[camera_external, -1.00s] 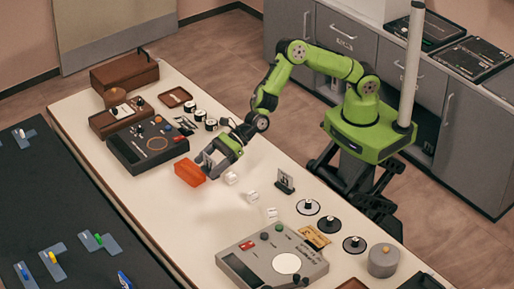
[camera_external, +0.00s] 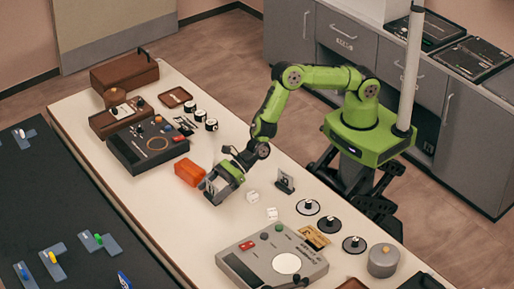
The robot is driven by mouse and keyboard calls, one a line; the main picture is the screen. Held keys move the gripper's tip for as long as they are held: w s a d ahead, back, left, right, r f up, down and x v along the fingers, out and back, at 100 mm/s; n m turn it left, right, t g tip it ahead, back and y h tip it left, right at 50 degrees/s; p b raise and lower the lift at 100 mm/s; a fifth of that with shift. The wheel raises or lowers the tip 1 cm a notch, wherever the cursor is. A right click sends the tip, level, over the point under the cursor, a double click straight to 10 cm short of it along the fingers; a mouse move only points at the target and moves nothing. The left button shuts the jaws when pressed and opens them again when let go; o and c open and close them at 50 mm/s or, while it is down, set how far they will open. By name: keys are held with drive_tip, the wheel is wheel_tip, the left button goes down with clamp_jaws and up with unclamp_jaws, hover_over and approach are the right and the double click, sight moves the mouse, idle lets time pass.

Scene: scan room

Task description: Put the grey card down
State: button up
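My gripper (camera_external: 212,192) is low over the cream table, in front of the orange block. A flat grey piece, which looks like the grey card (camera_external: 211,184), shows between its dark fingers. It is tilted and small in the picture. I cannot tell whether its lower edge touches the table. The fingers appear shut on it and hide part of it.
The orange block (camera_external: 189,173) is close by on the left. White cubes (camera_external: 252,197) and a small black stand (camera_external: 285,183) are to the right. A grey device (camera_external: 250,262) stands at the front; a black device (camera_external: 147,147) is behind. Bare table lies in front of my gripper.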

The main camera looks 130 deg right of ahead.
drive_tip(key=o, duration=0.3)
drive_tip(key=shift+r, duration=0.3)
drive_tip(key=p+v, duration=0.1)
drive_tip(key=v, duration=1)
drive_tip(key=shift+s+p, duration=0.3)
drive_tip(key=shift+p, duration=0.1)
drive_tip(key=s+a+r+n+g, duration=0.2)
drive_tip(key=s+r+n, duration=0.4)
drive_tip(key=r+n, duration=0.3)
drive_tip(key=s+a+r+n+g, duration=0.2)
drive_tip(key=s+r+n, duration=0.45)
drive_tip(key=n, duration=0.45)
drive_tip(key=s+r+n+g, duration=0.1)
drive_tip(key=s+r+n, duration=0.1)
drive_tip(key=s+n, duration=0.3)
drive_tip(key=s+r+n+g, duration=0.1)
drive_tip(key=s+n, duration=0.4)
drive_tip(key=s, duration=0.6)
drive_tip(key=s+r+n+g, duration=0.2)
drive_tip(key=s+r+n, duration=0.1)
drive_tip(key=s+n, duration=0.3)
drive_tip(key=shift+s+d+r, duration=0.1)
drive_tip(key=shift+s+d, duration=0.05)
drive_tip(key=shift+s, duration=0.5)
drive_tip(key=shift+s+d+r, duration=0.1)
drive_tip(key=shift+s+d, duration=0.05)
drive_tip(key=shift+s, duration=0.5)
